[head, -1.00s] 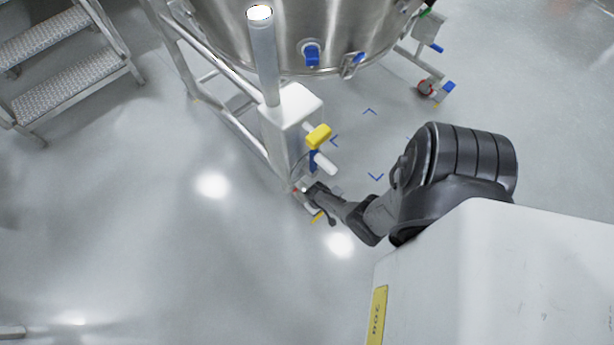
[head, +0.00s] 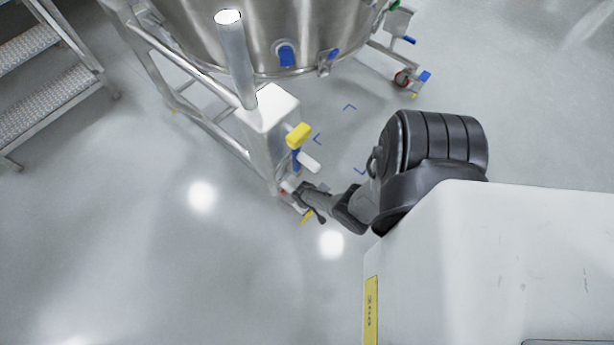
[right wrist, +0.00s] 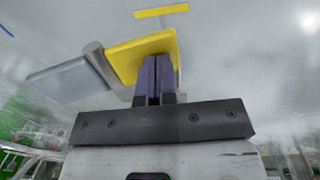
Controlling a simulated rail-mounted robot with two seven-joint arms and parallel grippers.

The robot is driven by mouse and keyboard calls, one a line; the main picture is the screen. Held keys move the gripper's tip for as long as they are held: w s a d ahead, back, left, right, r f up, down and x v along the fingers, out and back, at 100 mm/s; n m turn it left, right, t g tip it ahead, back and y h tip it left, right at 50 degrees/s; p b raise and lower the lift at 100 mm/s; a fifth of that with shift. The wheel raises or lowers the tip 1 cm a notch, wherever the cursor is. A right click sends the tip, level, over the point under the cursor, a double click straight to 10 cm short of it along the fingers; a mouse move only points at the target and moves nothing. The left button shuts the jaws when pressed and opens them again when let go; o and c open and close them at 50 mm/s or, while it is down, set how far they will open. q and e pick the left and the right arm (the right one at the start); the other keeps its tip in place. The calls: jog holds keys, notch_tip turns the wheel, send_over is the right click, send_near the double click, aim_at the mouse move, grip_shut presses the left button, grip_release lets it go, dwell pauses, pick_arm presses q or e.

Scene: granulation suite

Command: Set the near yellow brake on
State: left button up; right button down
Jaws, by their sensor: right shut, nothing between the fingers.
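The yellow brake pedal (right wrist: 140,52) shows large in the right wrist view, with a grey plate (right wrist: 70,80) joined at its left. My right gripper (right wrist: 158,70) is shut and empty. Its fingertips overlap the pedal's right part in that view; I cannot tell whether they touch it. In the head view my right gripper (head: 300,190) is low at the near foot of the vessel's frame, by the caster. There it hides much of the caster, and the pedal cannot be made out clearly. My left gripper is not in view.
The steel vessel (head: 270,35) stands on its frame above. A white post box (head: 268,108) with a yellow handle (head: 298,134) rises beside my gripper. Another caster with a blue pedal (head: 424,77) is at the far right. Metal steps (head: 50,100) stand left. The floor in front is clear.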

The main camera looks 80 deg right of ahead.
jog(key=shift+a+r, duration=0.1)
jog(key=shift+r, duration=0.05)
jog(key=w+a+r+p, duration=0.2)
jog(key=a+r+p, duration=0.1)
jog(key=r+p, duration=0.9)
jog(key=shift+w+a+r, duration=0.15)
jog(key=shift+r, duration=0.4)
